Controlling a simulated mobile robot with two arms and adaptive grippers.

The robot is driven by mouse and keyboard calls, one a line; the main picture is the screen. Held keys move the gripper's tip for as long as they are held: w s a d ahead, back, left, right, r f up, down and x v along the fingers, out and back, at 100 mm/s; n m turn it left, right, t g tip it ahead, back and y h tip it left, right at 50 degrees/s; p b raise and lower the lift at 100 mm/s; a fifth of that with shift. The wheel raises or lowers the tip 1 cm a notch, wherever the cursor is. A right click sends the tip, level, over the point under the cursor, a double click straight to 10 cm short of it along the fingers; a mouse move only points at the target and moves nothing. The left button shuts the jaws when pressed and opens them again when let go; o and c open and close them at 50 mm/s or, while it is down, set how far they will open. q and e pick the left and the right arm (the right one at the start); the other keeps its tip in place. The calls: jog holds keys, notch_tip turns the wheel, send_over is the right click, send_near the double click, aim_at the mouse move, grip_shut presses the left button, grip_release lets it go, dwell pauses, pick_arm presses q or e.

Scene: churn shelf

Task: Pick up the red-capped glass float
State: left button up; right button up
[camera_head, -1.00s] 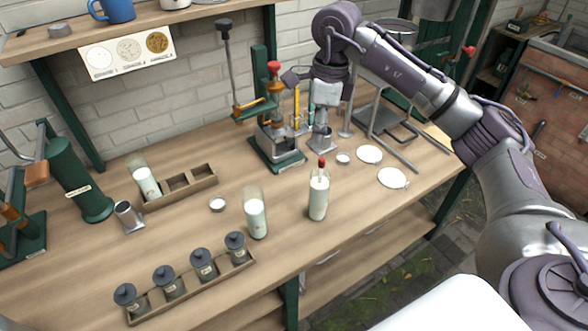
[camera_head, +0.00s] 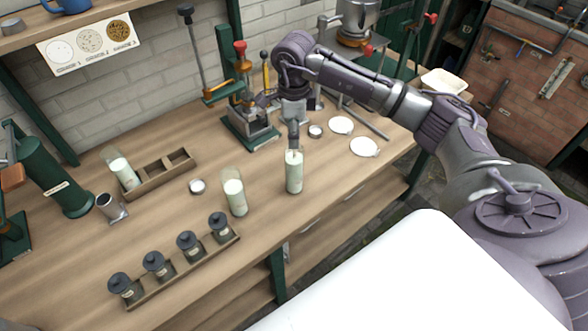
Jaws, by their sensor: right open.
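A tall glass vessel of pale milky liquid (camera_head: 294,180) stands upright near the bench's front edge. The red cap that showed at its top earlier is hidden now behind my right gripper, so I cannot make out the float itself. My right gripper (camera_head: 293,140) points down, directly over the vessel's mouth. It is open; its dark fingers are around or just in front of the cap, and I cannot tell whether they touch it. My left gripper is not in view.
A second milk glass (camera_head: 235,198) stands just left. A rack of dark-lidded jars (camera_head: 186,266) lies at the front left. A green press with a red knob (camera_head: 246,122) stands behind. White discs (camera_head: 364,147) lie to the right. A wooden tray (camera_head: 160,174) is at left.

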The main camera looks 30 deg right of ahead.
notch_tip(320, 180, down, 2)
jog(key=shift+d+f, duration=0.1)
grip_shut()
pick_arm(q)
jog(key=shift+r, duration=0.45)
pick_arm(e)
jog(key=shift+r, duration=0.25)
notch_tip(320, 180, up, 10)
jog(key=b, duration=0.3)
jog(key=shift+f, duration=0.1)
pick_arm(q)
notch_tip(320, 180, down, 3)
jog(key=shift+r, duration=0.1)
pick_arm(e)
notch_tip(320, 180, up, 8)
jog(key=shift+f, duration=0.1)
